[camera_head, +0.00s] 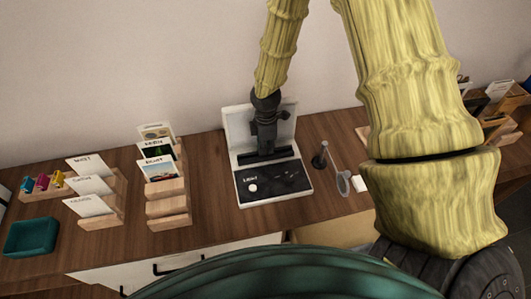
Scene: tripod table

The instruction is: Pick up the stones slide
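My gripper (266,150) points down into an open white case (241,120) at the middle of the table. Its fingers are small and dark against the dark inside of the case, and I cannot tell whether they hold anything. A dark slide-like panel (285,180) with a small white label and a pale round spot lies in the front of the case, just below the gripper. Several picture slides (158,169) with white label strips stand in a stepped wooden rack (168,206) to the left. The lettering is too small to read, so I cannot tell which is the stones slide.
White cards (93,185) stand in a wooden holder (112,217) at the left, near colourful clips (42,182) and a teal tray (30,237). A dark stand with a lens (343,183) is right of the case. Bare table (220,205) shows between rack and case.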

